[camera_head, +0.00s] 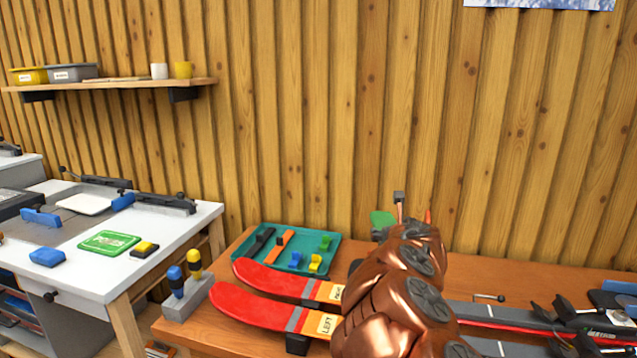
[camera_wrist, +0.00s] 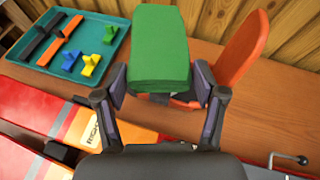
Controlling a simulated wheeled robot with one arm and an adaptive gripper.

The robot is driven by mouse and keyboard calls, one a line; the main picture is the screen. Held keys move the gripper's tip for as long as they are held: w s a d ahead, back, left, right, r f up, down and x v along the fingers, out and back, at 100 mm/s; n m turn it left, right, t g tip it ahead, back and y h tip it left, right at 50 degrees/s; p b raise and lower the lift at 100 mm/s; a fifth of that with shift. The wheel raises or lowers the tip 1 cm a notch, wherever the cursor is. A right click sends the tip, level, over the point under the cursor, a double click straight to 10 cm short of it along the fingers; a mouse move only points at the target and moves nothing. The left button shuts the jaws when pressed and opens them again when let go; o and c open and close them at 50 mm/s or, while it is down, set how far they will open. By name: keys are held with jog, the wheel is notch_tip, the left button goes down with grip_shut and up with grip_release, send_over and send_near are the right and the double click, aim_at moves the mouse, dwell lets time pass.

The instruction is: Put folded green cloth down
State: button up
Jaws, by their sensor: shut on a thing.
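The folded green cloth (camera_wrist: 160,48) is a thick, block-like bundle in the upper middle of the wrist view. My gripper (camera_wrist: 160,84) is shut on it, with one dark finger on each side of its near end. In the head view a green patch of the cloth (camera_head: 382,221) shows just behind my copper-coloured arm, which hides the gripper. The cloth appears held above the wooden bench (camera_head: 206,325); I cannot tell how high.
A teal tray (camera_head: 328,259) with clips and tools lies at the bench's back left. Two red skis, right (camera_head: 285,280) and left (camera_head: 255,307), lie along the bench. An orange curved thing (camera_wrist: 248,50) stands beside the cloth. A screwdriver block (camera_head: 187,303) is at left.

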jog(key=shift+f+b, duration=1.7)
jog(key=shift+f, duration=0.3)
notch_tip(320, 180, up, 20)
jog(key=f+p, duration=0.1)
jog(key=p, duration=1.9)
jog(key=s+f+m+h, duration=0.2)
jog(key=s+m+h, duration=0.1)
jog(key=s, duration=0.7)
jog(key=shift+s+h, duration=0.4)
jog(key=shift+h, duration=0.1)
jog(key=shift+a+f+g, duration=0.1)
jog(key=shift+a+g, duration=0.05)
jog(key=shift+g, duration=0.15)
